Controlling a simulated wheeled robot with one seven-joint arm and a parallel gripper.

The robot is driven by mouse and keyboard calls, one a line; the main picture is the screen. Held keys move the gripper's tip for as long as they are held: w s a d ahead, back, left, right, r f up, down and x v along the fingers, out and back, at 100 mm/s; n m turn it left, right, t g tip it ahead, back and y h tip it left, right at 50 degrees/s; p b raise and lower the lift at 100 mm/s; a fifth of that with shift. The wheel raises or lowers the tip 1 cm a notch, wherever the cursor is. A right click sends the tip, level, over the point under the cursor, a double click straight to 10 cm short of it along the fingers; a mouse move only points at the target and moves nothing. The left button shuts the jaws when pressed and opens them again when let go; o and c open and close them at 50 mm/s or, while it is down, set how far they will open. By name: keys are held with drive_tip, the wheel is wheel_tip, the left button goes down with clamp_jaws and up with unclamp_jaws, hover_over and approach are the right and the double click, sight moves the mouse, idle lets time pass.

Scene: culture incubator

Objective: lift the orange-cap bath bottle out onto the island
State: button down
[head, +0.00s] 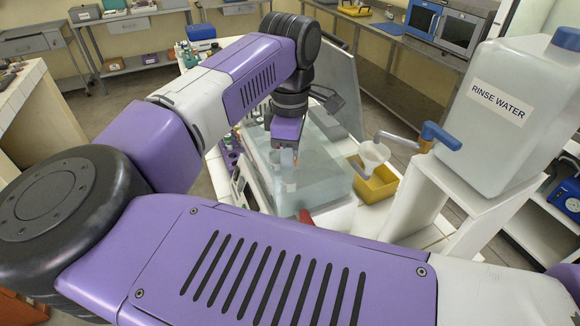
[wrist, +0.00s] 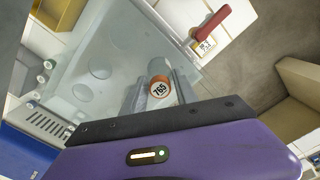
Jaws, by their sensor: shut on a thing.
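The orange-cap bath bottle shows in the wrist view as a round orange-rimmed cap (wrist: 159,88) with a white top marked 765. My gripper (wrist: 158,97) is shut on it, one grey finger on each side. In the head view my gripper (head: 292,150) points down over the translucent water bath (head: 325,190), with a small orange spot between its fingers. The bottle's body is mostly hidden; I cannot tell how deep it sits in the bath. The bath also shows in the wrist view (wrist: 98,68), with round holes or rings in its floor.
A red handle (wrist: 210,30) with a tag stands beside the bath. Several bottles and a blue box (head: 200,31) stand behind. A grey panel (head: 335,85) rises behind the bath.

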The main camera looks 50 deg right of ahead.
wheel_tip(320, 180, up, 26)
drive_tip(key=p, duration=0.2)
drive_tip(key=shift+f, duration=0.25)
idle(0.6)
